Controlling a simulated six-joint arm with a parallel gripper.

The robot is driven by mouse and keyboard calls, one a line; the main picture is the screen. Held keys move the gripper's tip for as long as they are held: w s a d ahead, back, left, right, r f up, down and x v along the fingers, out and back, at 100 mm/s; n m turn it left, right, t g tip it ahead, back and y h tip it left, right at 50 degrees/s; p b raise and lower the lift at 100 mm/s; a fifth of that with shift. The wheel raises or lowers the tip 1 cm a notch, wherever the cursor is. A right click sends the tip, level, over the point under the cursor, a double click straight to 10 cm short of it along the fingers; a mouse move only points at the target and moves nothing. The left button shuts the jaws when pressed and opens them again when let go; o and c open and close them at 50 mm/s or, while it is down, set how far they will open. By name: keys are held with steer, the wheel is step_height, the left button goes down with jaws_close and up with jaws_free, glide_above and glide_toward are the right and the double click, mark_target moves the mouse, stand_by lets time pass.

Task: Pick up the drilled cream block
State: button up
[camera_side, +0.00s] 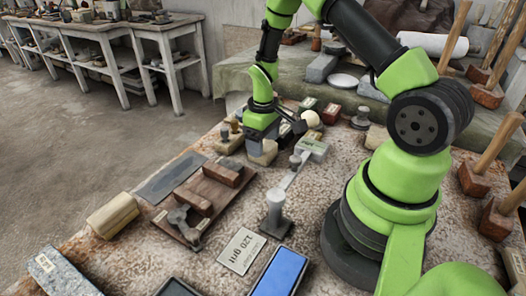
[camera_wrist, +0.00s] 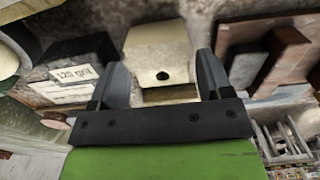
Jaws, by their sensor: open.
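The cream block (camera_wrist: 157,45) with a dark drilled hole in its near face lies between the two fingers of my gripper (camera_wrist: 161,63) in the wrist view. The fingers stand apart on either side of it, and I cannot tell if either touches it. In the side view the cream block (camera_side: 262,152) sits on the speckled table, directly below my gripper (camera_side: 262,137), which hides its upper part. The hole is not visible from the side.
A wooden board (camera_side: 190,222) with brown blocks lies to the left, near a second cream block (camera_side: 113,215). A grey post on a base (camera_side: 275,207), a pale ball (camera_side: 311,118) and small boxes are nearby. A "120 grit" card (camera_side: 240,251) and blue slab (camera_side: 281,272) lie in front.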

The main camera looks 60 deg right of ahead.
steer(key=shift+f, duration=0.95)
steer(key=shift+c, duration=0.4)
steer(key=c, duration=0.8)
steer(key=shift+r, duration=0.1)
steer(key=r, duration=0.9)
steer(key=shift+w+a+r, duration=0.1)
steer(key=shift+w+a, duration=0.1)
steer(key=w+a, duration=0.1)
steer(key=a, duration=0.4)
steer(key=w+a+r, duration=0.1)
steer(key=a, duration=0.5)
steer(key=w+a+r, duration=0.1)
steer(key=a, duration=0.4)
steer(key=shift+w+a, duration=0.1)
steer(key=shift+a, duration=0.3)
